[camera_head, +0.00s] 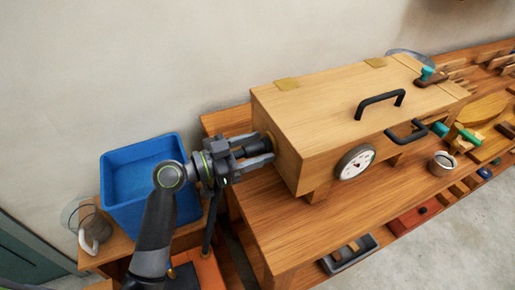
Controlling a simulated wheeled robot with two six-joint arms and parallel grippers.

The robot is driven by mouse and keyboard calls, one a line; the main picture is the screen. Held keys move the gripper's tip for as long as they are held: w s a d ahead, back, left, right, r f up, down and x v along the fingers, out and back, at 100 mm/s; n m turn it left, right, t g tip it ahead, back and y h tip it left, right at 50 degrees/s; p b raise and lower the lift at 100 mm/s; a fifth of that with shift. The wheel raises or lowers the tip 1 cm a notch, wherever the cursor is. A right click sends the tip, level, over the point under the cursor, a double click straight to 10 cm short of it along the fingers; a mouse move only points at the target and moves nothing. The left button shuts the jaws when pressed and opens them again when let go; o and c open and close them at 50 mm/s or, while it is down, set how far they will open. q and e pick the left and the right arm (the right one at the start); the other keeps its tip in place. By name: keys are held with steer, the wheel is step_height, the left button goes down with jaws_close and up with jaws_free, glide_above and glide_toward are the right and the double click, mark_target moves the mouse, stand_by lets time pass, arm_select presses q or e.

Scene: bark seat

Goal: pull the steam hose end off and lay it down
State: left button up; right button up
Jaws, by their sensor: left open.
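The wooden steam box (325,110) lies on the bench with its left end facing my left gripper (266,151). A brass-coloured fitting shows on that end, mostly hidden behind the fingers. My left gripper is open, with its two dark fingers reaching to the fitting, one on the upper side and one on the lower. The hose end between them is hard to tell from the dark fingers. A dark hose (211,222) hangs down below the gripper, left of the bench. I cannot tell whether the fingers touch the hose end. My right gripper is not in view.
A blue bin (149,157) stands left of the bench (300,243), behind my arm. The box has a round gauge (355,162) and black handles (380,103). The bench top in front of the box is clear. A mug (442,163) and clamps stand at the right.

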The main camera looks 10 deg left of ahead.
mark_target(244, 152)
arm_select(q)
jaws_close()
steer(key=shift+b+v, duration=1.1)
steer(key=shift+v, duration=1.9)
